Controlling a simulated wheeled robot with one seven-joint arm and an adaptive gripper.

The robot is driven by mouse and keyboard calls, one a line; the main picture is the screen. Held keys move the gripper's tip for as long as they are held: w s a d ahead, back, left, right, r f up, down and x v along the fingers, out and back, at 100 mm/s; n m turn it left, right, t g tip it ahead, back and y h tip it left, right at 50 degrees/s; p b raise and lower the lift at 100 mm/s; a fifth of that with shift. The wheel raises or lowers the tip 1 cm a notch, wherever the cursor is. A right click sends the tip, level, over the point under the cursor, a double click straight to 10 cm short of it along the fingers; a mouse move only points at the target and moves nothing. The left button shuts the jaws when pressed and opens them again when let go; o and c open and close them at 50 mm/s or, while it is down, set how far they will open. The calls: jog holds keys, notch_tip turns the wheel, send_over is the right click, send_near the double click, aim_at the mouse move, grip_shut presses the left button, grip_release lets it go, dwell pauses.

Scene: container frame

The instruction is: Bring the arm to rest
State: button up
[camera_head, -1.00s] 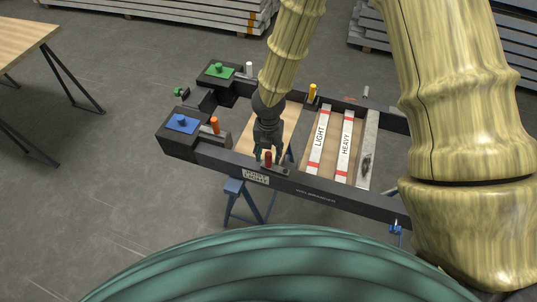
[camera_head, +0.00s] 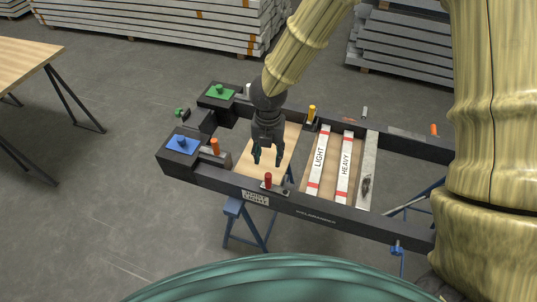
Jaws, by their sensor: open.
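My gripper (camera_head: 268,154) hangs from the arm over the left, wooden part of the dark container frame (camera_head: 320,208). Its fingers point down and are apart, with nothing seen between them. A red peg (camera_head: 268,180) stands on the near rail, just below the gripper in the picture and apart from it. My pale ribbed arm comes down from the top of the view and covers part of the scene at the right.
A wooden table (camera_head: 25,55) stands left. Floor between is clear.

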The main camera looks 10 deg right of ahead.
jog(key=s+f+m+g+y+b, duration=0.1)
jog(key=s+f+m+y+b, duration=0.1)
jog(key=s+f+m, duration=0.7)
jog(key=s+f+m+y+b, duration=0.1)
jog(key=s+f+m, duration=0.75)
jog(key=f, duration=0.35)
jog(key=s+d+f+m+t+h+b, duration=0.1)
jog(key=s+d+f+m+h+b, duration=0.1)
jog(key=s+d+f+m, duration=0.7)
jog(key=s+d+m+h, duration=0.1)
jog(key=m, duration=0.4)
jog(key=shift+f, duration=0.2)
jog(key=shift+s+d+m, duration=0.1)
jog(key=shift+m, duration=0.15)
